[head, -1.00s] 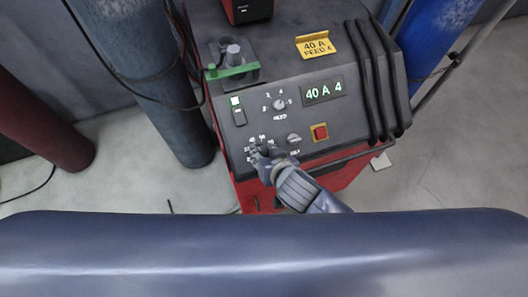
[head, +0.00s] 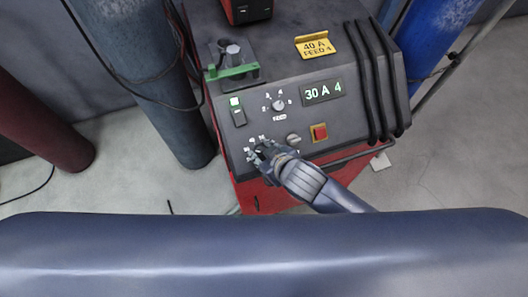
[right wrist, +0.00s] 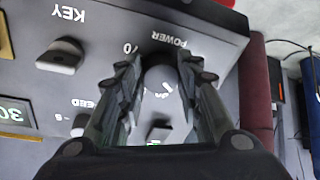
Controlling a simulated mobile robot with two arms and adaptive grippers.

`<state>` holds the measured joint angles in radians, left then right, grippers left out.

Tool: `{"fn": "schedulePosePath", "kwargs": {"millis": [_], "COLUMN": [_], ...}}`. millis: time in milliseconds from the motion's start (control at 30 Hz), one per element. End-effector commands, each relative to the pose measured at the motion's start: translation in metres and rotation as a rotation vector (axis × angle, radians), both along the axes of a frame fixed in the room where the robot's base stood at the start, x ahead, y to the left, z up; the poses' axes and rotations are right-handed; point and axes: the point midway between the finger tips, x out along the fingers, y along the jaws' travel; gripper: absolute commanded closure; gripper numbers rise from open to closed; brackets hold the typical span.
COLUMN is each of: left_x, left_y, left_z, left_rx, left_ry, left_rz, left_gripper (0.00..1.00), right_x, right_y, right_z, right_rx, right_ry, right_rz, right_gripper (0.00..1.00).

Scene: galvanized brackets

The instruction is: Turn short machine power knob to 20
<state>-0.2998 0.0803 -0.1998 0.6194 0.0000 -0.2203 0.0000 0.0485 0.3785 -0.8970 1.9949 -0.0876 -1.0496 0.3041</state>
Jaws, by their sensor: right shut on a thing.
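The short machine (head: 240,130) has a sloped dark panel. My right gripper (head: 260,152) is at the panel's lower left and hides most of the power knob in the head view. In the right wrist view, the fingers (right wrist: 157,90) are shut on the power knob (right wrist: 160,82), one on each side, with the word POWER printed beyond it. The knob's pointer setting is hard to read. My left gripper is not in view.
The feed knob (head: 279,105) sits above the gripper. The key knob (head: 294,139) and a red button (head: 320,132) are to its right. A yellow tag (head: 316,46) reads "40 A FEED 4". Gas cylinders stand on both sides. A bar runs along the panel's lower edge.

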Motion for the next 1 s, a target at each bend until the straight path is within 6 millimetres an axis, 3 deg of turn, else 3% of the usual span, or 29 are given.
{"fn": "schedulePosePath", "kwargs": {"millis": [1000], "left_x": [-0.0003], "left_y": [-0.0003], "left_z": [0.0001], "left_rx": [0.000], "left_ry": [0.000], "left_rz": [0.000], "left_gripper": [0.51], "right_x": [0.0040], "right_y": [0.0000], "right_z": [0.0026], "right_rx": [-0.523], "right_ry": [-0.170], "right_rz": [0.694], "right_gripper": [0.91]}}
